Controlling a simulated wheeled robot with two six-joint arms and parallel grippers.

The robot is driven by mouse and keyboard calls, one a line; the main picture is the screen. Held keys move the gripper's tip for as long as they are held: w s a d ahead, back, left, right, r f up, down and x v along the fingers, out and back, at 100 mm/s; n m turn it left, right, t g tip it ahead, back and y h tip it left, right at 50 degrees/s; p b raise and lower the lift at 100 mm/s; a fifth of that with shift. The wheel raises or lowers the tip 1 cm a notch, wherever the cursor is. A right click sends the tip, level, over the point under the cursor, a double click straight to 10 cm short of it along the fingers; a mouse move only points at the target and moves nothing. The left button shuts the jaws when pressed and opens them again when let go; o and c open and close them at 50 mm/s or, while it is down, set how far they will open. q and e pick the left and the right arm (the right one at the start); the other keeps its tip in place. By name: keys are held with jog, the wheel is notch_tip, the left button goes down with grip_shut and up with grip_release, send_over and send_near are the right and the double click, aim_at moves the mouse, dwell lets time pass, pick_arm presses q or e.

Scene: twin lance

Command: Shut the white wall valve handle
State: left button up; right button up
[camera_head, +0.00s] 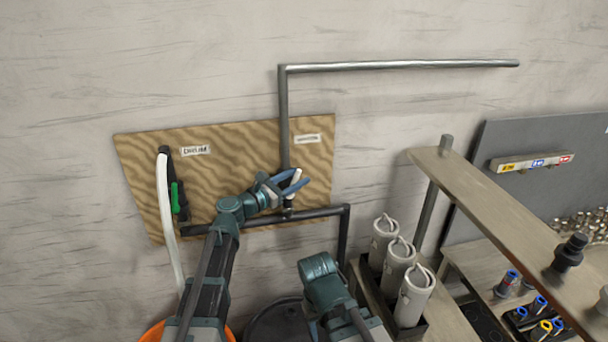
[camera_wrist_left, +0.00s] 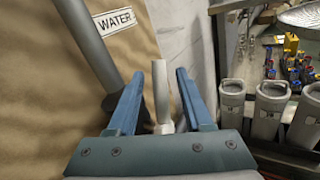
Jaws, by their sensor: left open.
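The white valve handle (camera_head: 296,177) is on the pipework at the right part of a wooden wall board. In the left wrist view the handle (camera_wrist_left: 160,90) is a slim white bar between the two blue fingers. My left gripper (camera_head: 288,182) is open around it, and in the left wrist view the gripper (camera_wrist_left: 159,74) shows a gap on both sides of the bar. The valve body is mostly hidden by the gripper. My right gripper is not in view; only part of my right arm shows at the bottom.
A grey pipe (camera_head: 284,120) rises above the valve, beside a WATER label (camera_wrist_left: 114,21). A green-handled valve (camera_head: 175,197) and white hose (camera_head: 165,210) are at the left of the board (camera_head: 225,160). Grey canisters (camera_head: 414,297) and a wooden shelf (camera_head: 495,195) stand to the right.

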pick_arm(q)
jog(key=shift+x, duration=1.65)
jog(key=shift+c, duration=0.3)
grip_shut()
